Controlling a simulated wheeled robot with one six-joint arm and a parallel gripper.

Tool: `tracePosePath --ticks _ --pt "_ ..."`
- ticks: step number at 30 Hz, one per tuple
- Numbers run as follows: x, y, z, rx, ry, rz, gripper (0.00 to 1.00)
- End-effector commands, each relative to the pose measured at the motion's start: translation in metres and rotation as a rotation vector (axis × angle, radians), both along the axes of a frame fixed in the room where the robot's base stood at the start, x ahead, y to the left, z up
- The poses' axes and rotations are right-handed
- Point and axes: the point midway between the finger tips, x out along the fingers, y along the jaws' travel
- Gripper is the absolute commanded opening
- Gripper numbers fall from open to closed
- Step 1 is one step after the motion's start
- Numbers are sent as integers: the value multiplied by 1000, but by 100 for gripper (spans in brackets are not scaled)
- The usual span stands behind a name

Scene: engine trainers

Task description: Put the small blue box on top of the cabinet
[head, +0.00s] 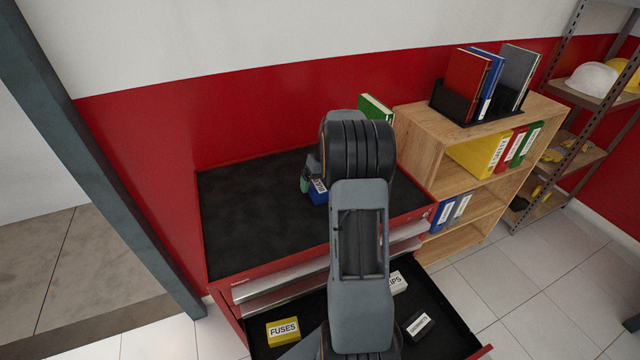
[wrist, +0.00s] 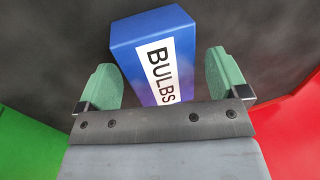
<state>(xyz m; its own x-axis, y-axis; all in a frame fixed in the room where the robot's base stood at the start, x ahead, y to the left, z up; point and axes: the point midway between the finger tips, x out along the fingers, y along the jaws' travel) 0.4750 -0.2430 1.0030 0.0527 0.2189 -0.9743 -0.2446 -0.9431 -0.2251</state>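The small blue box (wrist: 142,62), with a white "BULBS" label, is between the two green fingers of my gripper (wrist: 162,80) in the wrist view. Narrow gaps show between the box and the fingers, so the gripper looks open around it. In the head view the blue box (head: 318,191) is at the black top of the red cabinet (head: 250,220), toward its right part. One green fingertip shows beside it, and my arm hides the rest. Whether the box rests fully on the top is hard to tell.
The cabinet's open drawer (head: 312,312) holds a yellow "FUSES" box (head: 283,331), a white box (head: 397,282) and a dark labelled box (head: 417,326). The left of the cabinet top is clear. A wooden shelf (head: 420,140) with binders stands at right; a green object (head: 375,107) is behind my arm.

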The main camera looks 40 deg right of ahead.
Motion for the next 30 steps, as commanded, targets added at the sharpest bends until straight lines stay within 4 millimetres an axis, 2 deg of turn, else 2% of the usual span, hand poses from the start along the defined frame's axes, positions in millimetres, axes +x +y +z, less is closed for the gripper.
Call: tracePosePath --ticks 6,11,24,30 --pt "0 0 0 0 0 0 94" --pt "0 -2 10 -2 -3 0 94" --pt "-4 -20 87 -3 -3 -1 94" --pt "-6 -25 110 0 -1 0 94"
